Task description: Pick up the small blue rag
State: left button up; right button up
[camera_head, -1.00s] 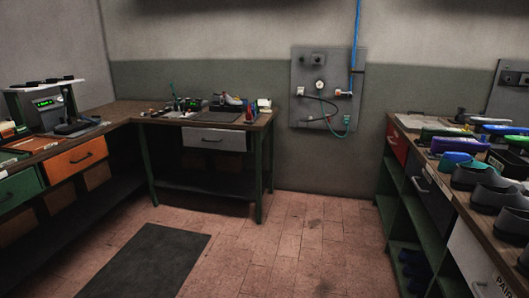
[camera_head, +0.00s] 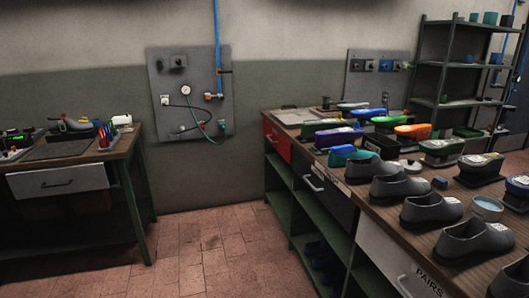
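A small blue thing (camera_head: 439,183) lies on the right workbench, among the grey shoes and close to a light blue tin. It is too small to tell whether it is the blue rag. A larger teal and blue thing (camera_head: 352,155) lies further back on the same bench, behind the first grey shoe. Neither of my grippers is in view.
The right workbench (camera_head: 352,190) holds several grey shoes (camera_head: 402,187), coloured shoe forms and the tin (camera_head: 487,208). A left bench (camera_head: 122,147) carries tools. A green shelf rack (camera_head: 462,62) stands at the back right. The tiled floor (camera_head: 210,250) between the benches is clear.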

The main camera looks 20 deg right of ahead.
aim_at(439, 182)
jog(key=i+j+z, duration=0.2)
jog(key=z, duration=0.25)
jog(key=i+j+z, duration=0.4)
